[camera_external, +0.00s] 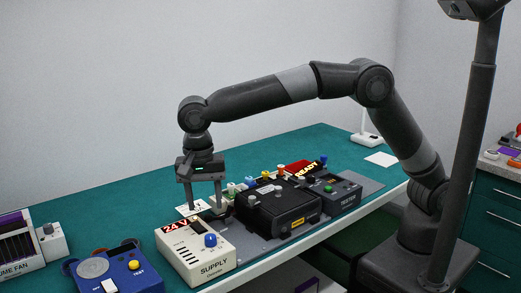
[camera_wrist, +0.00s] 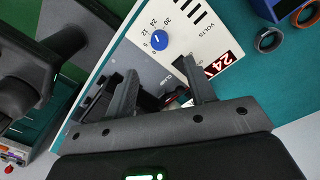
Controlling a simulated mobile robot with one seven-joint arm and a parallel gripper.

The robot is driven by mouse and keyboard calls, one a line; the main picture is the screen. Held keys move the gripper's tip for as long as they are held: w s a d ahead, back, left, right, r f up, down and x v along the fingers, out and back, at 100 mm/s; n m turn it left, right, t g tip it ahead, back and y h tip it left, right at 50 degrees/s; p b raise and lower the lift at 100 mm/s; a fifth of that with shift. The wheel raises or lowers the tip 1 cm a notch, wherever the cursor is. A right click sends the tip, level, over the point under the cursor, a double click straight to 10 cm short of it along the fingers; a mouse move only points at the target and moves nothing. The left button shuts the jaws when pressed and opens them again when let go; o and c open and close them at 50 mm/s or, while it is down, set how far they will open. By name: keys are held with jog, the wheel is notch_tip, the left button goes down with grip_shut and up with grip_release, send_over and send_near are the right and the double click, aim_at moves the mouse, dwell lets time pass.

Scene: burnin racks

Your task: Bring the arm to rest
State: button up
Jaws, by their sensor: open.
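My gripper (camera_external: 206,205) points down at the end of my bent arm, over the bench behind the white supply box (camera_external: 197,252). Its two fingers are apart, and I see nothing held between them. In the wrist view, the open fingers of my gripper (camera_wrist: 162,92) reach toward the supply's edge. The supply (camera_wrist: 192,25) shows a blue knob and a red 24 V display there. The arm stretches left from its base at the right, well above the bench. The exact gap between the fingertips and the things below is hard to tell.
A black unit (camera_external: 279,207) and a tester (camera_external: 335,192) stand right of my gripper, with several coloured knobs behind. A blue box (camera_external: 117,277) and a fan unit (camera_external: 17,245) are at the left. The green bench top (camera_external: 120,222) is clear at the back left.

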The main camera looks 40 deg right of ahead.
jog(key=shift+r, duration=0.45)
jog(key=w+d+r+n+t+y, duration=0.1)
jog(key=w+d+r, duration=0.2)
jog(key=d, duration=0.8)
jog(key=w+d+r+n, duration=0.1)
jog(key=w+d+r, duration=0.3)
jog(key=d, duration=0.6)
jog(key=w+d+r+n+t+y, duration=0.1)
jog(key=w+d+r, duration=0.2)
jog(key=d, duration=0.8)
jog(key=s+d+n+t, duration=0.1)
jog(key=s+d, duration=0.2)
jog(key=d, duration=0.5)
jog(key=s+d+n+t, duration=0.1)
jog(key=s+d, duration=0.1)
jog(key=d, duration=0.7)
jog(key=s+d+f+n+t, duration=0.1)
jog(key=s+d+f, duration=0.1)
jog(key=s+d, duration=0.2)
jog(key=s+d+f+t+h, duration=0.1)
jog(key=s+d+f, duration=0.2)
jog(key=s+d, duration=0.2)
jog(key=shift+s+d+f+n, duration=0.25)
jog(key=shift+d+f+n, duration=0.05)
jog(key=shift+d+n, duration=0.1)
